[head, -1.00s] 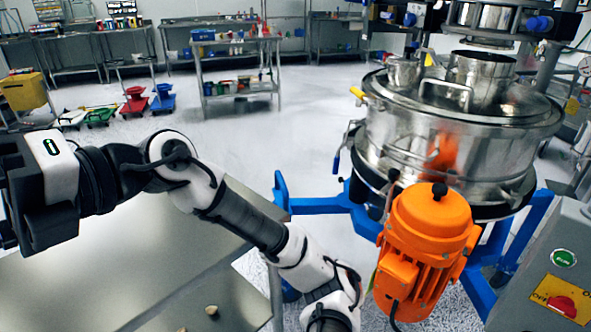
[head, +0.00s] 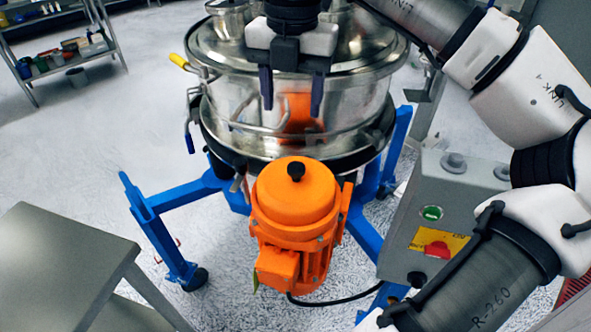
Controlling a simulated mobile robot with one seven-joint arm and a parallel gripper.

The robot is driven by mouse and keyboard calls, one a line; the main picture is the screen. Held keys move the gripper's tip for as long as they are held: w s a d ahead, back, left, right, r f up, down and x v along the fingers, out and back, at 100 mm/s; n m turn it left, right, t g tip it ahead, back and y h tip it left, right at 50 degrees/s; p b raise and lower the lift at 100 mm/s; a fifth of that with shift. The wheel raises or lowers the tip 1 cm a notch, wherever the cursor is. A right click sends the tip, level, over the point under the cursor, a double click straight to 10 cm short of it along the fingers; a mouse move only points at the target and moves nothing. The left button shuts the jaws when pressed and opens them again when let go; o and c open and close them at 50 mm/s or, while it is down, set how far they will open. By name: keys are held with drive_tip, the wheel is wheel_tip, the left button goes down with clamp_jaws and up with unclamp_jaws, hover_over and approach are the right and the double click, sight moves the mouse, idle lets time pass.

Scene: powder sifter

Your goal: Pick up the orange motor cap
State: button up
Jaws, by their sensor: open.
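My gripper (head: 290,105) points down in front of the steel drum, above the cap in the picture. Its two dark fingers are apart with nothing between them. The fingertips are clear of the cap and the knob. How far they are from the cap in depth is hard to tell.
The steel sifter drum (head: 240,110) stands behind the motor on a blue frame (head: 165,205). A grey control box (head: 435,215) with a green and a red button is at right. A steel table (head: 60,260) is at lower left. Open floor lies at left.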

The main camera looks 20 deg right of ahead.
hover_over(296, 166)
wheel_tip(296, 166, down, 8)
drive_tip(key=shift+w+d+f+p, duration=0.1)
drive_tip(key=shift+p, duration=0.25)
drive_tip(key=shift+f+p, duration=0.8)
drive_tip(key=shift+f, duration=1.9)
drive_tip(key=shift+c, duration=0.3)
clamp_jaws()
